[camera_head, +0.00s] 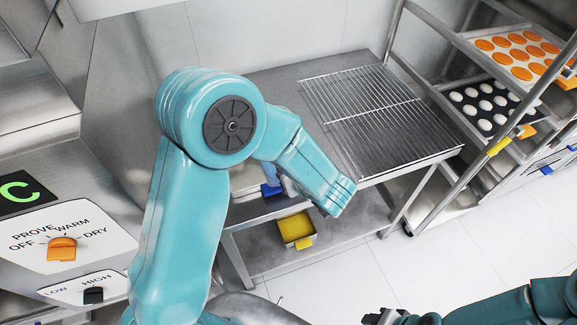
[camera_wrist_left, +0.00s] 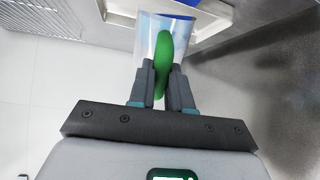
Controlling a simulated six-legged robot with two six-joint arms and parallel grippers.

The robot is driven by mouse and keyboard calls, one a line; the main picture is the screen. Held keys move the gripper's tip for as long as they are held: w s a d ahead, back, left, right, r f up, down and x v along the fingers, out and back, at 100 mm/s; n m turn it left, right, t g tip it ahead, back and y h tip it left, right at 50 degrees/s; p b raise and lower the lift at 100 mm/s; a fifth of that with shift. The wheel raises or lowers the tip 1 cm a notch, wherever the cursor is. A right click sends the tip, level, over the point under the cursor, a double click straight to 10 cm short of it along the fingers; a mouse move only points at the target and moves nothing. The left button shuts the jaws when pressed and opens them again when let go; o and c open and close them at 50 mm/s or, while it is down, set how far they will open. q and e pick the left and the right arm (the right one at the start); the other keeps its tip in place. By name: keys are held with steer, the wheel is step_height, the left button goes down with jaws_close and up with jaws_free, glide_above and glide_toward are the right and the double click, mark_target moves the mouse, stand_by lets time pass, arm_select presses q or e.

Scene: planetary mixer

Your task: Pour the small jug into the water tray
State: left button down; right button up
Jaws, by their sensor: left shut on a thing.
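My left gripper (camera_wrist_left: 162,72) is shut on the green handle (camera_wrist_left: 164,45) of a clear small jug (camera_wrist_left: 147,33) in the left wrist view. A pale-rimmed tray (camera_wrist_left: 224,18) with some blue at its top lies just beyond the jug and partly behind it. Whether that is the water tray, and whether the jug holds water, I cannot tell. In the head view my left arm hides the jug and gripper. A blue tab (camera_head: 271,189) on a pale tray shows behind the forearm. My right gripper (camera_head: 384,317) is at the bottom edge, partly cut off.
A steel table (camera_head: 290,78) carries a wire rack (camera_head: 370,110). A yellow bin (camera_head: 296,230) sits on its lower shelf. A trolley at right holds trays of orange (camera_head: 512,55) and white rounds (camera_head: 487,107). A control panel (camera_head: 65,235) is at left. The floor (camera_head: 330,285) in front is clear.

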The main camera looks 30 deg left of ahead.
arm_select(q)
steer(key=shift+a+r+h+p, duration=0.15)
steer(key=shift+r+h+p, duration=0.15)
steer(key=shift+p, duration=0.45)
steer(key=shift+w, duration=0.1)
steer(key=shift+w+a+r+g+h, duration=0.2)
steer(key=shift+a+r+g+h, duration=0.1)
steer(key=shift+a+g+h, duration=0.25)
steer(key=shift+d, duration=0.15)
steer(key=shift+d, duration=0.1)
